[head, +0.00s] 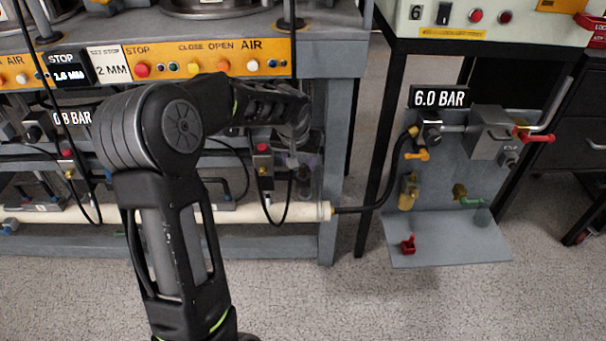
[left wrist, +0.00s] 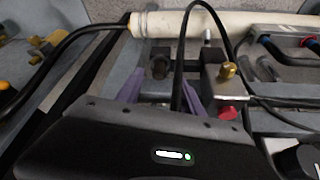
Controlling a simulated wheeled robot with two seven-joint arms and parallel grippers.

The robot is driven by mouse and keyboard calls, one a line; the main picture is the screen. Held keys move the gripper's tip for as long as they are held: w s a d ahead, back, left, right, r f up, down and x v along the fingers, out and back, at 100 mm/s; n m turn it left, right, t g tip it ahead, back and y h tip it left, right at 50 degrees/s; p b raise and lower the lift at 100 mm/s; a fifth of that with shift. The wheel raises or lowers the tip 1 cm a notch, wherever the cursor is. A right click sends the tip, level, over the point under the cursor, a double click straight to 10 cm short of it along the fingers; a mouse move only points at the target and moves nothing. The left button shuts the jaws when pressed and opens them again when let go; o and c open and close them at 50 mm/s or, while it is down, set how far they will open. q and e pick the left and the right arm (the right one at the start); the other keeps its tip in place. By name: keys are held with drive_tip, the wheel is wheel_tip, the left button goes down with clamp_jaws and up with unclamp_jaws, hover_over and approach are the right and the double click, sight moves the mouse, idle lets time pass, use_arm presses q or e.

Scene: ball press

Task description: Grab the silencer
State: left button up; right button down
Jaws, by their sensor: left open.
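My left gripper (head: 303,160) is at the lower right end of the bench frame, beside a small valve with a red top (head: 263,148). The left wrist view shows its two purple fingers (left wrist: 160,90) spread apart. A dark, short cylindrical fitting (left wrist: 160,66), possibly the silencer, lies just beyond and between the fingertips. I cannot tell whether they touch it. It joins the side of a grey valve block (left wrist: 222,85) with a brass fitting (left wrist: 229,71) and red knob (left wrist: 228,113). In the head view my gripper and arm largely hide this spot. My right gripper is not in view.
A cream pipe (head: 285,212) runs below the valves. Black hoses loop close to my gripper, one passing between its fingers in the wrist view. A grey panel with a shelf (head: 445,250) and 6.0 BAR display (head: 439,98) stands right. Open floor lies in front.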

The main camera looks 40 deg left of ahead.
sight(302, 167)
use_arm(q)
drive_tip(key=b+x, duration=0.1)
drive_tip(key=x, duration=0.4)
drive_tip(key=shift+r, duration=0.1)
drive_tip(key=shift+c, duration=0.4)
clamp_jaws()
idle(0.4)
